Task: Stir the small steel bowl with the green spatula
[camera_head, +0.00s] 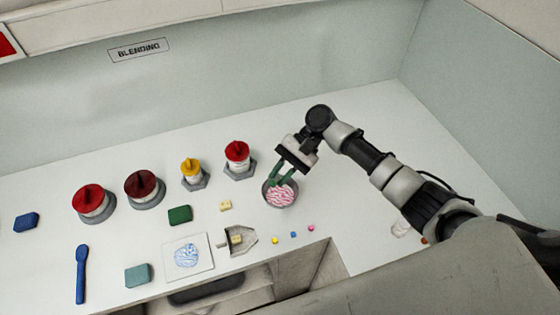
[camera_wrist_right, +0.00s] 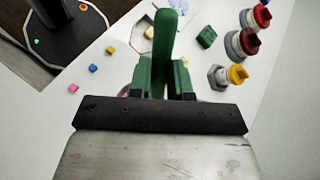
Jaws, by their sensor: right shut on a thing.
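The small steel bowl (camera_head: 267,198) stands on the white counter and holds a pink-and-white swirled mix. My right gripper (camera_head: 281,177) is over the bowl, pointing down, its fingers shut on the green spatula. In the right wrist view the spatula (camera_wrist_right: 164,38) stands up between the fingers of the right gripper (camera_wrist_right: 160,72). The spatula's lower end is hidden, so I cannot tell how deep it sits in the mix. The bowl is mostly hidden behind the gripper in that view. My left gripper is not in view.
Jars with red (camera_head: 237,150), yellow (camera_head: 191,168) and dark red (camera_head: 142,183) lids stand behind and left. Counter right of the bowl is mostly clear.

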